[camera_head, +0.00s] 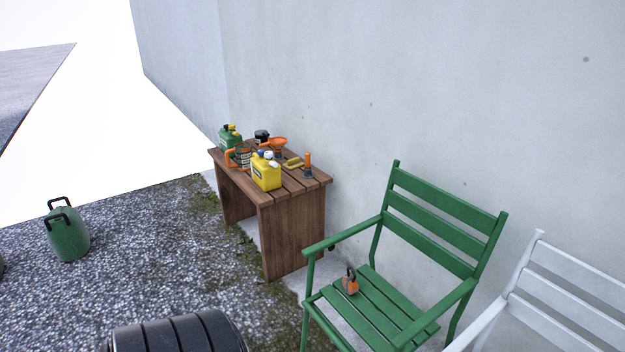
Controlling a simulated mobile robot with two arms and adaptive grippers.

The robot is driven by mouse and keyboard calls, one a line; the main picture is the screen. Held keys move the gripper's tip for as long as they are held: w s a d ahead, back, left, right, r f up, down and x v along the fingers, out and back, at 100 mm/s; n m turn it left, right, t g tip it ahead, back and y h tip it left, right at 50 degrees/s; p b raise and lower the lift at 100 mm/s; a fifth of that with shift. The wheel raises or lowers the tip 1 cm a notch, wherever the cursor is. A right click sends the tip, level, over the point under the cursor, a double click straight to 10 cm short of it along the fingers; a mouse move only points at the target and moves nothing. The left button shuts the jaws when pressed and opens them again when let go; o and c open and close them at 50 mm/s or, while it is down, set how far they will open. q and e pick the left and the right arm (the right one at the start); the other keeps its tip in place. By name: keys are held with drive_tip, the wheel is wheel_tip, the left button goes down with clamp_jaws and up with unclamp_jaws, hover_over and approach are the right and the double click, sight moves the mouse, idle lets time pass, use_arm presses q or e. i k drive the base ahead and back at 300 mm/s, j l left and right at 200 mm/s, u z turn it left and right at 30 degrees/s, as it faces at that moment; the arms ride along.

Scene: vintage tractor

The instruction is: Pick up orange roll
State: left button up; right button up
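A small orange rolled thing (350,284) with a dark part sits on the seat of the green chair (376,312), near the seat's left edge. It looks like the orange roll, but it is too small to be sure. Neither of my grippers shows in the head view, so their distance from it cannot be seen.
A wooden table (290,235) against the wall bears a yellow canister (266,173), a green canister (229,138), an orange funnel (274,142) and other small items. A white chair (565,300) stands right. A green can (68,236) and a black ribbed tyre-like thing (175,336) are left.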

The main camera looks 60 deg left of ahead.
sight(350, 284)
drive_tip(key=u, duration=1.55)
drive_tip(key=i+j+z, duration=0.15)
drive_tip(key=z, duration=0.25)
drive_tip(key=i+j+z, duration=0.1)
drive_tip(key=z, duration=0.25)
drive_tip(key=j+z, duration=0.4)
drive_tip(key=i+l, duration=0.05)
